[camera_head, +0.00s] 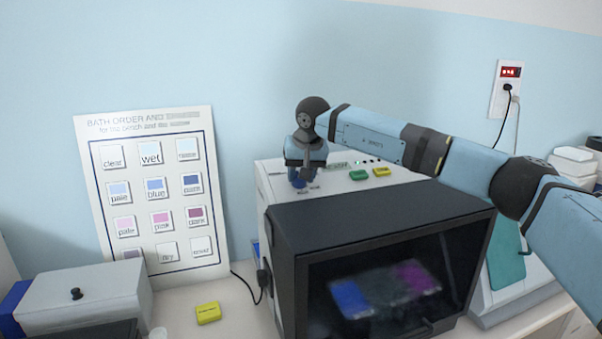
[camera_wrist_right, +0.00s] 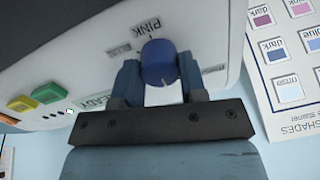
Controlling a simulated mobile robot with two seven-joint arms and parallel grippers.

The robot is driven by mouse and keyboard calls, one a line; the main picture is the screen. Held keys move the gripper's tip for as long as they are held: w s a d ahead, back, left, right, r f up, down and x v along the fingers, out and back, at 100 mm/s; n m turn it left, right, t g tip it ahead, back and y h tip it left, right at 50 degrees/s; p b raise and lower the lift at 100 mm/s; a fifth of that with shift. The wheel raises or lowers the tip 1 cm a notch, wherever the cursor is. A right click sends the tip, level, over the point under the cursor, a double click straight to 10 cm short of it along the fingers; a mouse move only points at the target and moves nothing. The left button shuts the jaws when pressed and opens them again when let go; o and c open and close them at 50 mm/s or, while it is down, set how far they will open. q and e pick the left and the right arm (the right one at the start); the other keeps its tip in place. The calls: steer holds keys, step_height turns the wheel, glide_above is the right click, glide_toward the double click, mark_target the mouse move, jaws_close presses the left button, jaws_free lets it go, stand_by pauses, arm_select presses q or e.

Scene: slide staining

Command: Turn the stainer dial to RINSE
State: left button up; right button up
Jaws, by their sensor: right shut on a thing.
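The stainer (camera_head: 262,190) is a white machine with a dark windowed front. Its blue round dial (camera_wrist_right: 158,58) fills the middle of the right wrist view, on the white panel (camera_wrist_right: 200,30). My right gripper (camera_head: 303,178) reaches down onto the dial from above, and its two fingers are shut on the dial's sides. A PINK label (camera_wrist_right: 146,26) stands by the dial's far edge, with a short dark mark close to it. Another label sits on each side, too blurred to read surely. I cannot tell the dial's exact setting. My left gripper is out of view.
A green button (camera_head: 359,175) and a yellow button (camera_head: 382,171) sit on the panel beside a READY display (camera_wrist_right: 95,102). A shade chart (camera_head: 160,240) leans on the wall at left. A yellow block (camera_head: 208,313) and a grey box (camera_head: 85,297) stand on the bench.

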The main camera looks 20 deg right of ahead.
steer(key=shift+f, duration=0.25)
steer(key=o, duration=0.9)
steer(key=shift+r, duration=0.1)
steer(key=shift+r, duration=0.1)
steer(key=b+v, duration=0.3)
steer(key=v, duration=1)
steer(key=shift+s+r, duration=0.1)
steer(key=shift+r, duration=0.2)
